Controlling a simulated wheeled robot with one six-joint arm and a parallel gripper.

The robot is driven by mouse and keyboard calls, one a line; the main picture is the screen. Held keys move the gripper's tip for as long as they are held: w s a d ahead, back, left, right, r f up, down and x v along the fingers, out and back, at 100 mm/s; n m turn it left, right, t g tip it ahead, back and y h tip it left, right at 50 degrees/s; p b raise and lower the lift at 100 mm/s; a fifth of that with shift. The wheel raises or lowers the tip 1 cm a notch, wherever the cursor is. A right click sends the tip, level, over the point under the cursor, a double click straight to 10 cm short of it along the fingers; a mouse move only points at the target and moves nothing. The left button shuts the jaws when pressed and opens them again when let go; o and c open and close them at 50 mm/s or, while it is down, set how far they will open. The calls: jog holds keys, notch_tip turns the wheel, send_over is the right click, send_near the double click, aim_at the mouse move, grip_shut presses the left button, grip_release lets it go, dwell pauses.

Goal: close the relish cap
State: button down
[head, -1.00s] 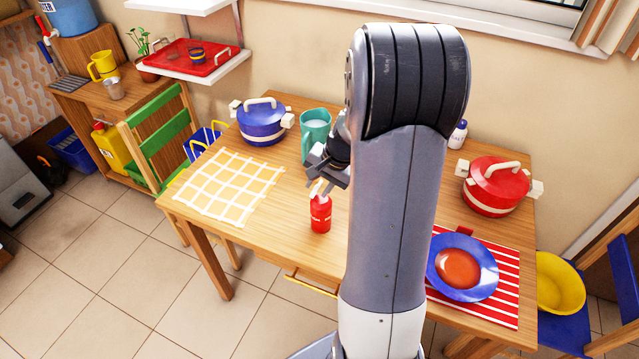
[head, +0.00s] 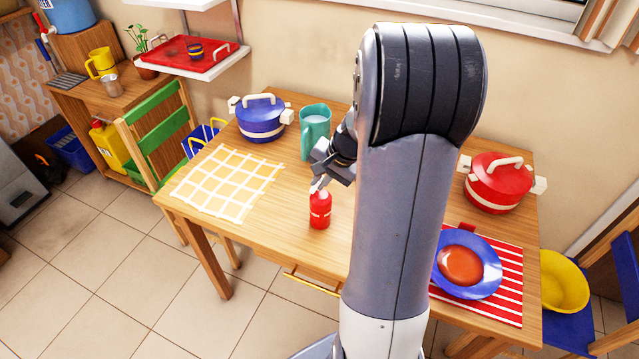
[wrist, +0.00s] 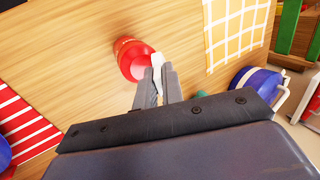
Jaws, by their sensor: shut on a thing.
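The relish bottle (head: 320,212) is red with a pale label and stands upright on the wooden table (head: 270,228). It also shows in the wrist view (wrist: 129,60). The pale relish cap (wrist: 157,62) is at the bottle's top, between the fingers. My gripper (head: 319,184) is just above the bottle, with its fingers (wrist: 158,76) shut on the cap. The fingers hide part of the cap, so I cannot tell how it sits on the bottle's mouth.
A yellow checked mat (head: 226,184) lies to the left. A blue plate (head: 467,265) on a striped mat and a red pot (head: 497,182) are at the right.

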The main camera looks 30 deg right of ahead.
jog(key=shift+s+d+f+t+y+b, duration=0.3)
jog(key=shift+f+t+y+b, duration=0.25)
jog(key=shift+b, duration=1.55)
jog(key=shift+s+d+f+t+y+b, duration=0.25)
jog(key=shift+t+y+b, duration=0.4)
jog(key=shift+b, duration=1.4)
jog(key=b, duration=0.1)
jog(key=t+b, duration=0.1)
jog(key=b, duration=0.1)
jog(key=shift+s+d+y, duration=0.1)
jog(key=shift+s+y, duration=0.15)
jog(key=shift+y, duration=0.15)
jog(key=shift+t+b, duration=0.4)
jog(key=c, duration=1.5)
grip_release()
jog(key=shift+r+p, duration=0.2)
jog(key=shift+p, duration=0.2)
